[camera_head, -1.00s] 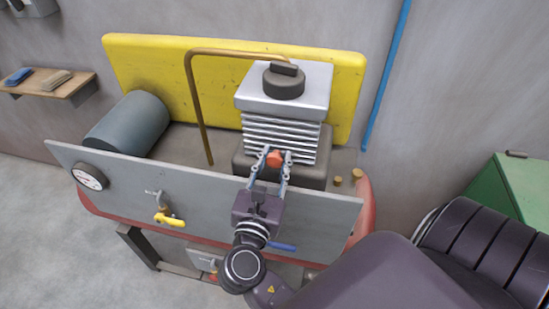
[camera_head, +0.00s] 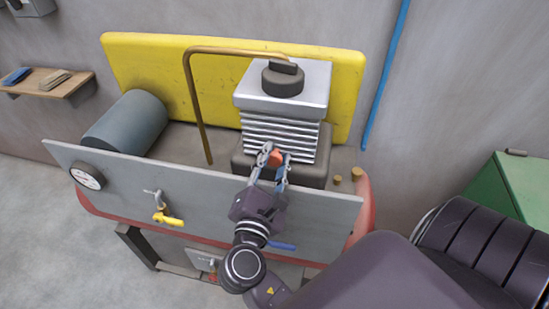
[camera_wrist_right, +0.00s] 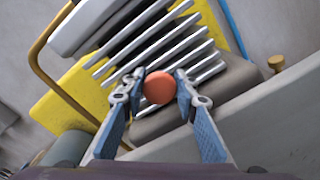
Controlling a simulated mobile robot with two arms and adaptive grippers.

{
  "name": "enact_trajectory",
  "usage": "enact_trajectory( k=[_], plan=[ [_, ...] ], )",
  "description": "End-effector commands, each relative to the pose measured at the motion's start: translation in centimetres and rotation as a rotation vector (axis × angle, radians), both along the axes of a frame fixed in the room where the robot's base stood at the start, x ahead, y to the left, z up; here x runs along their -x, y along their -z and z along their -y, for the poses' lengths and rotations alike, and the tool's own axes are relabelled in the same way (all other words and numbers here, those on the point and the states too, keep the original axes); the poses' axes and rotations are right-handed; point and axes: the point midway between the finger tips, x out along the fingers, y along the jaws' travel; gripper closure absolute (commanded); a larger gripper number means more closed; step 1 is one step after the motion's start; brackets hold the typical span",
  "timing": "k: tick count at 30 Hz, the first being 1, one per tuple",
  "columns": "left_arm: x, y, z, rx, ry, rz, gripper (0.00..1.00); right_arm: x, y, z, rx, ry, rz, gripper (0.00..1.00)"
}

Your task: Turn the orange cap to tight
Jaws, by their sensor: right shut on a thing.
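The orange cap (camera_head: 275,156) sits low at the front of the finned silver block, above the dark base. My right gripper (camera_head: 274,160) reaches up to it over the grey panel, one finger on each side. In the right wrist view the round orange cap (camera_wrist_right: 159,87) lies between the fingertips of my right gripper (camera_wrist_right: 157,88), which are shut on it. The wrist view is tilted. What the cap is fitted on is hidden behind it. My left gripper is not in view.
A grey panel (camera_head: 120,183) with a gauge (camera_head: 87,176) and a yellow-handled tap (camera_head: 168,218) stands in front. A bent copper pipe (camera_head: 196,100) rises left of the finned block (camera_head: 283,130). A yellow board (camera_head: 150,70) stands behind.

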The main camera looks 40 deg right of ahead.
Motion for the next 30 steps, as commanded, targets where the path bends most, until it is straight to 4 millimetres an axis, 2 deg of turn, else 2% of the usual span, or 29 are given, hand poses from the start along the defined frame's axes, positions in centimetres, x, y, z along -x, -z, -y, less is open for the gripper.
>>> enact_trajectory(
  k=[11,12,16,30],
  plan=[
    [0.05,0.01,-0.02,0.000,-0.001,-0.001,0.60,0.01,0.03,0.00,-0.004,0.000,0.002,0.97],
    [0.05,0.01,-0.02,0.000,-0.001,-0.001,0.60,0.02,0.04,0.00,-0.004,0.000,0.002,0.69],
    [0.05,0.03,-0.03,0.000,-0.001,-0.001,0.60,0.02,0.04,0.00,-0.002,0.001,0.002,0.56],
    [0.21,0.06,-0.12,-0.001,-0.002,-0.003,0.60,0.06,0.26,0.02,-0.004,0.001,-0.002,0.56]
  ],
)
